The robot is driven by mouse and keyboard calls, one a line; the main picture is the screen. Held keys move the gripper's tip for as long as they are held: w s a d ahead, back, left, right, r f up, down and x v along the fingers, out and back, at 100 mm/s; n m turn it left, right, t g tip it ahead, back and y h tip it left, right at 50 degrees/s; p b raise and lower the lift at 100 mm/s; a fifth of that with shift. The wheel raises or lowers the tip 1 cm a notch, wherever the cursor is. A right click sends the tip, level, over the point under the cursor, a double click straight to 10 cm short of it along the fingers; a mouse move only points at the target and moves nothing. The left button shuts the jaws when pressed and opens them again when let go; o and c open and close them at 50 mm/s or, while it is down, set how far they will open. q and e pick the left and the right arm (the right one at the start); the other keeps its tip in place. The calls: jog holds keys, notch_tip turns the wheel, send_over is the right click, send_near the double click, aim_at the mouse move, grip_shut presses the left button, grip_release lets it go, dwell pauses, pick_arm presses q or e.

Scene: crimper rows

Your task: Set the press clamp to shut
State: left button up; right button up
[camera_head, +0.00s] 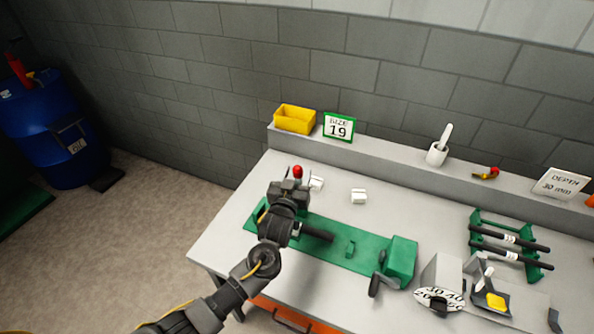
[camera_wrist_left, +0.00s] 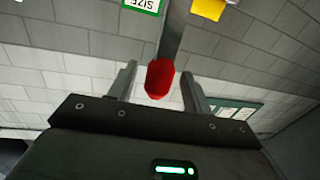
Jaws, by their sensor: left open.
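The press clamp is the dark block at the left end of the green bench fixture (camera_head: 340,244), and my left gripper largely hides it in the head view. A red knob (camera_head: 297,171) shows just above my left gripper (camera_head: 289,192). In the left wrist view a red knob (camera_wrist_left: 160,80) on a grey metal bar (camera_wrist_left: 174,32) appears between the two open fingers of the left gripper (camera_wrist_left: 157,88). I see gaps on both sides of it and cannot tell its depth. Whether the clamp is open or shut is not clear. My right gripper is not in view.
A yellow bin (camera_head: 295,120) and a "SIZE 19" sign (camera_head: 339,128) stand on the back ledge. A rack of dark rods (camera_head: 508,250) and a dial (camera_head: 439,299) stand further right.

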pick_arm(q)
jog(key=shift+w, duration=0.35)
jog(key=shift+c, duration=0.3)
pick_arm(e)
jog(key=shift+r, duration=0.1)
pick_arm(q)
grip_shut()
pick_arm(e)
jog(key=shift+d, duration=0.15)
pick_arm(q)
jog(key=shift+s+f, duration=0.1)
jog(key=shift+s, duration=0.05)
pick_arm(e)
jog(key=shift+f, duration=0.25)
